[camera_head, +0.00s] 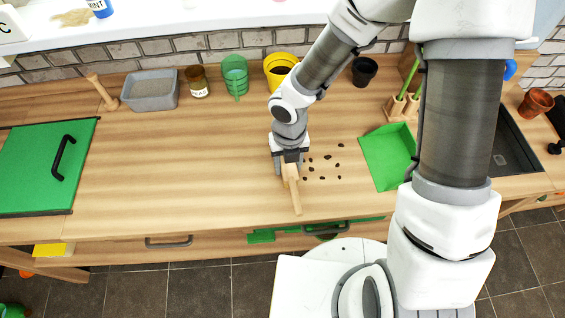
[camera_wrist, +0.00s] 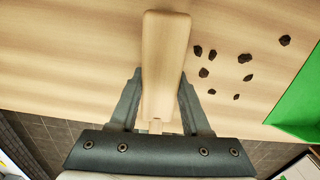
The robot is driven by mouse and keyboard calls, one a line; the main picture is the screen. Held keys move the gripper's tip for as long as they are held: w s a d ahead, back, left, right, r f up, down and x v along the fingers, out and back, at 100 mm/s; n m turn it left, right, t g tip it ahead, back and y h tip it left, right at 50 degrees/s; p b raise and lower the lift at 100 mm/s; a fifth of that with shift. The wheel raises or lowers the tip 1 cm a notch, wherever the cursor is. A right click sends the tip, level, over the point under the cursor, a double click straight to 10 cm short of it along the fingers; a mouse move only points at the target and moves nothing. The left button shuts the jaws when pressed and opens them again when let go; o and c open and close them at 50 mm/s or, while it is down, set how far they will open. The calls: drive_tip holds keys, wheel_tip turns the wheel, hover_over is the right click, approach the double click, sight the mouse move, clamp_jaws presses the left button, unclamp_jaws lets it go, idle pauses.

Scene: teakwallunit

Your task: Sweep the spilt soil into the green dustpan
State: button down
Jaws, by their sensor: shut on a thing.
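My gripper (camera_head: 289,163) points down over the worktop and is shut on a pale wooden hand brush (camera_head: 295,196). In the wrist view the brush (camera_wrist: 165,45) lies between the two fingers of my gripper (camera_wrist: 160,85); its bristles do not show. The spilt soil (camera_head: 322,168) is several dark crumbs on the wood, just right of the brush. They also show in the wrist view (camera_wrist: 243,58), apart from the brush. The green dustpan (camera_head: 386,158) lies flat farther right, beyond the soil; its edge shows in the wrist view (camera_wrist: 302,105).
A wooden holder (camera_head: 401,107) stands behind the dustpan. The worktop left of the brush is clear.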

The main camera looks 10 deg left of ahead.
sight(328, 167)
drive_tip(key=shift+w+d+f+p, duration=0.1)
drive_tip(key=shift+w+d+p, duration=0.5)
drive_tip(key=shift+d, duration=1.1)
drive_tip(key=shift+w+d+r+p, duration=0.1)
drive_tip(key=shift+w+d+p, duration=0.5)
drive_tip(key=shift+d, duration=1.05)
drive_tip(key=shift+w+d+f+p, duration=0.1)
drive_tip(key=shift+w+d+p, duration=0.5)
drive_tip(key=shift+d, duration=1.1)
drive_tip(key=shift+w+d+p, duration=0.2)
drive_tip(key=shift+d+p, duration=0.5)
drive_tip(key=shift+d, duration=0.3)
drive_tip(key=shift+w+d+p, duration=0.2)
drive_tip(key=shift+d+p, duration=0.45)
drive_tip(key=shift+d, duration=0.3)
drive_tip(key=shift+w+d+r+p, duration=0.15)
drive_tip(key=shift+w+d+p, duration=0.1)
drive_tip(key=shift+d+p, duration=0.3)
drive_tip(key=shift+w+d+r+p, duration=0.15)
drive_tip(key=shift+w+d+p, duration=0.1)
drive_tip(key=shift+d+p, duration=0.25)
drive_tip(key=shift+w+d+f, duration=0.1)
drive_tip(key=shift+w+d, duration=0.1)
drive_tip(key=shift+d, duration=0.45)
drive_tip(key=shift+p, duration=0.3)
